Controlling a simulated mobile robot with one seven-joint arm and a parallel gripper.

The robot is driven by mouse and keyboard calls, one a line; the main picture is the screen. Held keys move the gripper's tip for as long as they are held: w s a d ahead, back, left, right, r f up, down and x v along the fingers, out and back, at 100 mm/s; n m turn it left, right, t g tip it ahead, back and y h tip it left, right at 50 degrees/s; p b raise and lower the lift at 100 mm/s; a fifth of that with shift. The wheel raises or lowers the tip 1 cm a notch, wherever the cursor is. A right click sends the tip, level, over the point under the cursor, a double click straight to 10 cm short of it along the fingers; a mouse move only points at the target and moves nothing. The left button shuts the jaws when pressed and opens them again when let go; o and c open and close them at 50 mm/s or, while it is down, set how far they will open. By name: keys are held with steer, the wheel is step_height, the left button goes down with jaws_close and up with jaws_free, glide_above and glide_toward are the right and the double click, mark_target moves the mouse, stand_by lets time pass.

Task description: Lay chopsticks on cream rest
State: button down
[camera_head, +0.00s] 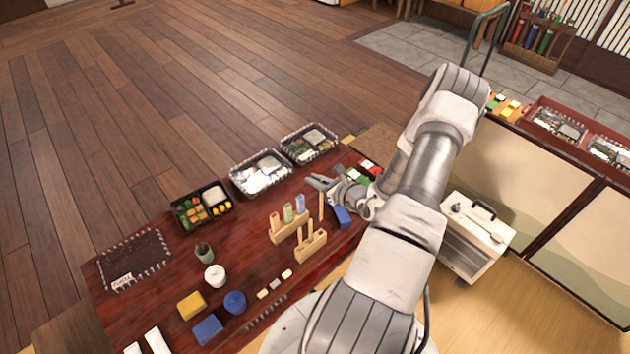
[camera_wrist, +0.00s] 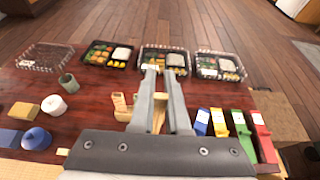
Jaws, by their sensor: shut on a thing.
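My gripper (camera_head: 320,183) is over the back right part of the dark red table. In the wrist view its fingers (camera_wrist: 160,78) are nearly together, with a thin tan wooden piece (camera_wrist: 158,119) showing between them. In the head view an upright tan stick, likely the chopsticks (camera_head: 321,207), stands just below my fingers, above a wooden holder (camera_head: 311,249). I cannot tell whether its lower end is clear of the holder. Small rests lie in a row near the front edge: a pale cream one (camera_head: 262,294), a greyer one (camera_head: 275,284) and another pale one (camera_head: 287,273).
A second wooden stand (camera_head: 288,230) holds coloured pieces. Bento trays (camera_head: 202,206) line the back edge. A white lidded pot (camera_head: 215,276), green cup (camera_head: 204,253), blue pot (camera_head: 235,302) and yellow and blue blocks stand at left. Coloured packs (camera_wrist: 240,130) are right of my gripper.

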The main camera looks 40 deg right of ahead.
steer(key=shift+r+p, duration=1)
steer(key=shift+r, duration=0.6)
